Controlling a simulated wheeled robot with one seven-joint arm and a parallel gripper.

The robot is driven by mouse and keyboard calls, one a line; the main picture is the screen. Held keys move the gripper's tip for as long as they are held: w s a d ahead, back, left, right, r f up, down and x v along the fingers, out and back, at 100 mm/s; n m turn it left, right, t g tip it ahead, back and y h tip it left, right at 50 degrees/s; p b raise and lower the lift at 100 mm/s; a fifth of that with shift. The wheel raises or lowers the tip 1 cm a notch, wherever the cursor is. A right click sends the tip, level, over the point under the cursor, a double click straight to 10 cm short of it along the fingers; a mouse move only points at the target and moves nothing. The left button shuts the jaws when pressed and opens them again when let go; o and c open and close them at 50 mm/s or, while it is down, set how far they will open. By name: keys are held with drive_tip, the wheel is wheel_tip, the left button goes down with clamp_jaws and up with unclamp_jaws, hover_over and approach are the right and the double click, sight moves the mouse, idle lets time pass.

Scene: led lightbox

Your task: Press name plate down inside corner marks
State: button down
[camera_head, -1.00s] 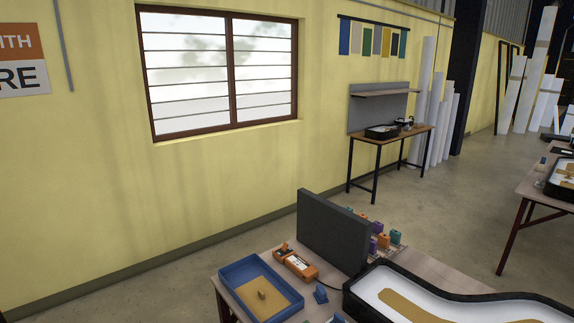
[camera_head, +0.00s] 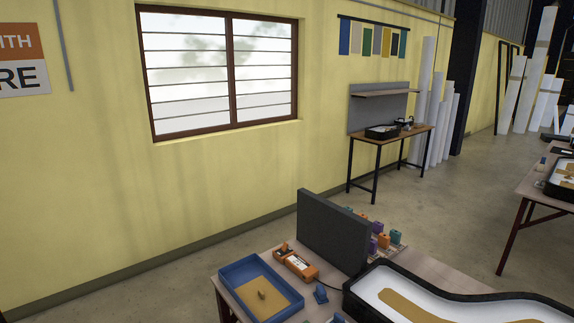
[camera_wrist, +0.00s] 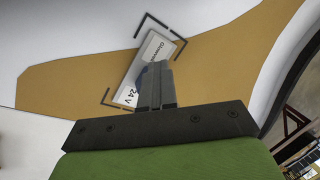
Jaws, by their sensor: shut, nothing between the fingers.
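The name plate (camera_wrist: 152,52) shows in the wrist view. It is a light rectangle with dark print, including "24 V", and it lies tilted in the picture on the tan strip. Dark corner marks (camera_wrist: 148,22) frame its upper and lower ends. My gripper (camera_wrist: 155,68) is shut and empty, with its fingertips over the middle of the plate and hiding part of it. I cannot tell whether the tips touch the plate. In the head view neither my gripper nor the plate shows.
The lightbox tray (camera_head: 455,305) has a raised black rim and a tan strip inside. A blue bin (camera_head: 262,285), an orange device (camera_head: 296,264) and a dark upright panel (camera_head: 333,231) stand to its left and behind it. Several small coloured blocks sit behind the panel.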

drive_tip(key=shift+r+p, duration=0.8)
drive_tip(key=shift+r, duration=0.65)
drive_tip(key=shift+r, duration=0.1)
wheel_tip(320, 180, up, 4)
drive_tip(key=shift+f+p, duration=0.1)
drive_tip(key=shift+p, duration=1.1)
